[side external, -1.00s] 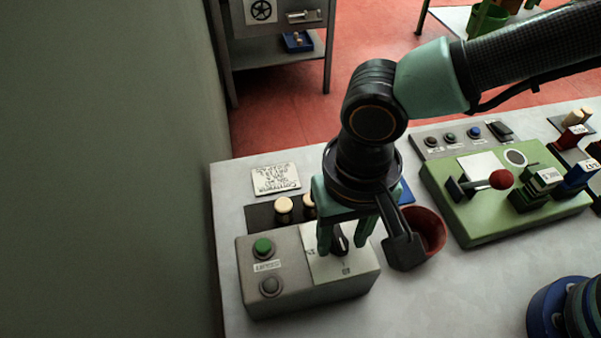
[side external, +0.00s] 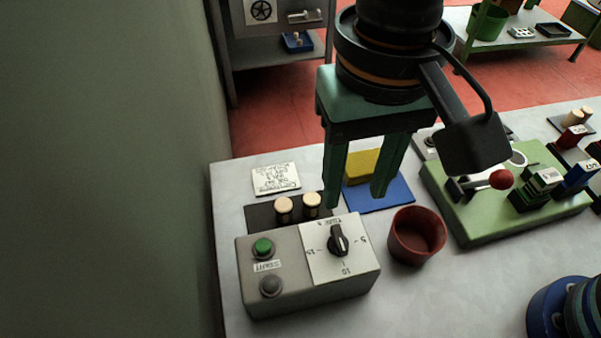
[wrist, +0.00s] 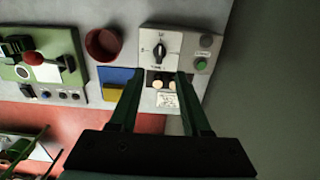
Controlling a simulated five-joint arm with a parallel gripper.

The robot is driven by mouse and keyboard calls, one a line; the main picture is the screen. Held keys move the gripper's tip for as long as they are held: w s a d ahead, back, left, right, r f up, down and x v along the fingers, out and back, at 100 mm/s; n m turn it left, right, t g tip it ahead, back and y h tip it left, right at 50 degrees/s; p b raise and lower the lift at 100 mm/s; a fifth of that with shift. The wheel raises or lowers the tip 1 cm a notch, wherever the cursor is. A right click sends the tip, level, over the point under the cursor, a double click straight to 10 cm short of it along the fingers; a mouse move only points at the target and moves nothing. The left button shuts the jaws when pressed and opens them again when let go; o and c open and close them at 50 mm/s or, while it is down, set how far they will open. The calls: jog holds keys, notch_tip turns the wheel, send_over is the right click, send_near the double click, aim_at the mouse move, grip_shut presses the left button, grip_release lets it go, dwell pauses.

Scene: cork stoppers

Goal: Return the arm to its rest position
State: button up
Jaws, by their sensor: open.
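My gripper (side external: 356,198) is open and empty, with its two green fingers pointing down. It hangs above the table, over the area behind the grey control box (side external: 308,268). In the wrist view my gripper (wrist: 154,78) also shows with its fingers apart and nothing between the tips. The box has a black dial (side external: 338,240) on a white marked plate, a green button (side external: 263,247) and a grey button (side external: 270,285). The fingers are clear of the dial.
Two cork stoppers (side external: 284,207) stand on a dark strip behind the box. A red cup (side external: 417,238), a blue mat (side external: 392,197) with a yellow block (side external: 362,166), and a green panel (side external: 475,222) with a red-knobbed lever lie to the right. A wall (side external: 110,170) bounds the left.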

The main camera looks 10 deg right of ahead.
jog(key=shift+w+r, duration=0.1)
jog(key=w+d+r+t, duration=0.1)
jog(key=w+d, duration=0.2)
jog(key=d, duration=0.5)
jog(key=w+d+r+t+y, duration=0.1)
jog(key=w+d, duration=0.2)
jog(key=d, duration=0.5)
jog(key=w+d+r+t, duration=0.15)
jog(key=w+d, duration=0.25)
jog(key=d, duration=0.4)
jog(key=s+d+f+t+h, duration=0.1)
jog(key=s+d+f+t, duration=0.1)
jog(key=d, duration=0.9)
jog(key=shift+f, duration=0.15)
jog(key=shift+s, duration=0.1)
